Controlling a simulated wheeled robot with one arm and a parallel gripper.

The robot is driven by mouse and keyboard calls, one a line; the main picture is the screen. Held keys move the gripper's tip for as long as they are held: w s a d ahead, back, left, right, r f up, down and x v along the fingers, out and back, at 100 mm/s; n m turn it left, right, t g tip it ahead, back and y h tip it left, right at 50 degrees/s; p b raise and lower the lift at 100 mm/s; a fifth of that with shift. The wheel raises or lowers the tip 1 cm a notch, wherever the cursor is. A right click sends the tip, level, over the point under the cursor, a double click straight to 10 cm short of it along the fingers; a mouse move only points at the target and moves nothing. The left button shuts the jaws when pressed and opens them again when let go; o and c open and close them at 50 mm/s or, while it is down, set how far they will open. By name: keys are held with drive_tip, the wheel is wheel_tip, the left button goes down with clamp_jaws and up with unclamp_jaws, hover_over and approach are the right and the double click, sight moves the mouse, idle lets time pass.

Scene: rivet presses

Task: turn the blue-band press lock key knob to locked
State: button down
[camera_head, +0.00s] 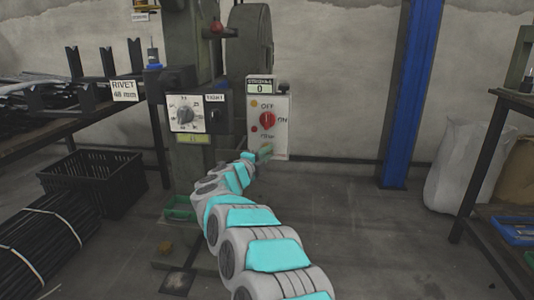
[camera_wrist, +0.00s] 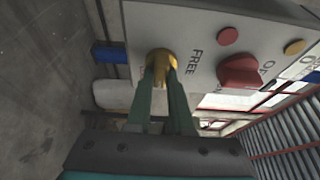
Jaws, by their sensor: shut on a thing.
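My gripper (camera_head: 265,152) is at the panel's lower edge. In the wrist view, its green fingers (camera_wrist: 164,80) are shut on the brass lock key knob (camera_wrist: 162,62). The word FREE is printed beside this knob, and the red switch knob (camera_wrist: 240,70) is farther right on the panel. The fingers cover part of the key knob, and I cannot tell its turn angle.
A grey dial box (camera_head: 200,114) is left of the panel, on the press. A black crate (camera_head: 95,180) and a bundle of rods (camera_head: 45,240) are on the floor at left. A blue column (camera_head: 408,95) stands at right.

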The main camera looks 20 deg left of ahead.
drive_tip(key=shift+d+f, duration=0.1)
idle(0.4)
drive_tip(key=c, duration=0.8)
unclamp_jaws()
drive_tip(key=s+a, duration=0.1)
drive_tip(key=s, duration=0.6)
drive_tip(key=shift+s+a, duration=0.2)
drive_tip(key=shift+s, duration=0.1)
